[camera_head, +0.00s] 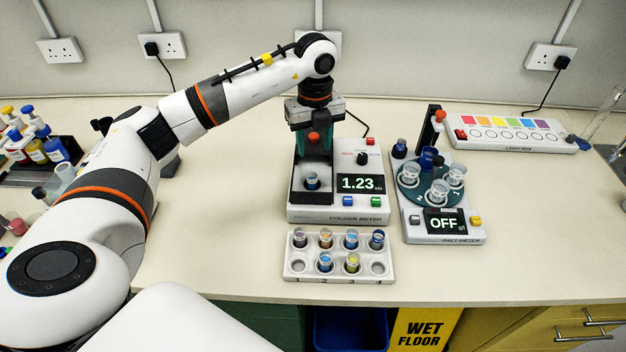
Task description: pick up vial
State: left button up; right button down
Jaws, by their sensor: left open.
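My left gripper (314,142) points down over the colour meter (362,212), its jaws open near a red-topped part. It is above and behind a vial (312,181) with blue contents that stands upright in the meter's dark well. The gripper looks apart from that vial. In front, a white rack (338,279) holds several vials, among them an orange one (326,239), a light blue one (325,262) and a yellow one (351,262). Its front-left and front-right holes look empty. The meter's display reads 1.23. My right gripper is not in view.
To the right stands the salt meter (415,236), its display reading OFF, with several cups on a round carousel (428,196). A light box (508,133) lies behind it. Bottles (52,150) and tubes stand at the far left. The bench left of the rack is clear.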

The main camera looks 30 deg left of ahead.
aim_at(312, 184)
pick_arm(q)
jog(key=f+p, duration=0.1)
jog(key=f, duration=0.1)
jog(key=f+p, duration=0.1)
jog(key=f, duration=0.2)
jog(key=s+f+p, duration=0.1)
jog(key=f, duration=0.2)
jog(key=shift+a, duration=0.1)
jog(key=shift+w+f, duration=0.1)
jog(key=shift+f, duration=0.15)
grip_shut()
